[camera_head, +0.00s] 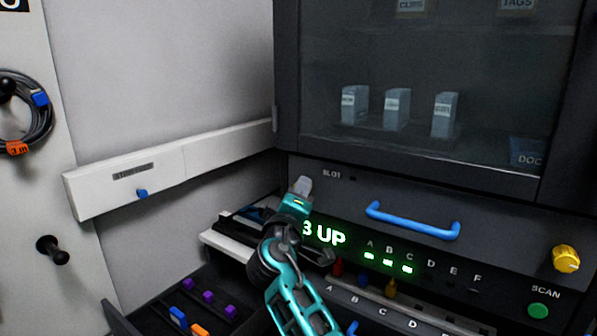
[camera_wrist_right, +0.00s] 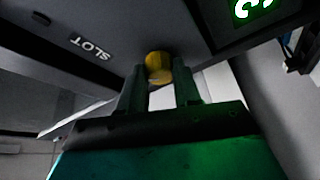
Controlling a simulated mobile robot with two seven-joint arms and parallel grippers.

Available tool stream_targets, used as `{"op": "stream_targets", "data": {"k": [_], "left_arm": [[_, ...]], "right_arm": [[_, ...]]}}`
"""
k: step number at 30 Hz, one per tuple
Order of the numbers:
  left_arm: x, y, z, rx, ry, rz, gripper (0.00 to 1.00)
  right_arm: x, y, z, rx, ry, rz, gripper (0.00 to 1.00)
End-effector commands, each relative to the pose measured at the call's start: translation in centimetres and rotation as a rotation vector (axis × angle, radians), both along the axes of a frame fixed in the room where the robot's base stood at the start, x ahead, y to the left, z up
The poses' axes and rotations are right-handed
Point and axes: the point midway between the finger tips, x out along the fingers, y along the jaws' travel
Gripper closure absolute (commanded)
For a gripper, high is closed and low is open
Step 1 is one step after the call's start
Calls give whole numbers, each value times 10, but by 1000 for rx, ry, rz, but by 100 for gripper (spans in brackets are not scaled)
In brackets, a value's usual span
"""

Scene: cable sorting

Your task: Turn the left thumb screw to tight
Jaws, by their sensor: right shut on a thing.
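The left thumb screw (camera_wrist_right: 158,67) is a yellow knob on the dark panel, seen in the right wrist view between the two fingers of my right gripper (camera_wrist_right: 160,92). The fingers are shut on it. In the head view my right gripper (camera_head: 302,188) reaches up to the panel's left end beside the SLOT label and hides the left screw. A matching yellow right thumb screw (camera_head: 566,258) stands at the panel's right end. I cannot tell how tight the left screw is. My left gripper is not in view.
A blue handle (camera_head: 412,222) crosses the panel (camera_head: 500,212). Below are a green-lit display (camera_head: 325,234), a row of coloured plugs, and a green SCAN button (camera_head: 538,310). A dark tray with coloured connectors (camera_head: 190,315) lies lower left; a white ledge (camera_head: 130,182) runs along the wall.

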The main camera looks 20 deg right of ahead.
Motion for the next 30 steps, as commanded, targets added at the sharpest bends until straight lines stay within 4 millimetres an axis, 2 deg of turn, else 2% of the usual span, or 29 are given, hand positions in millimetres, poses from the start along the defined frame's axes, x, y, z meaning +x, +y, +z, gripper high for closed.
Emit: {"op": "stream_targets", "data": {"k": [1,9,19,30], "left_arm": [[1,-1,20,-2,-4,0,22],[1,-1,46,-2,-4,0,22],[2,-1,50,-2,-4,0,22],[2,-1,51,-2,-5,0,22]], "right_arm": [[0,0,8,-26,40,0,98],[-1,0,5,-180,235,0,98],[0,0,4,-325,420,0,98],[0,0,5,-397,513,-1,98]]}}
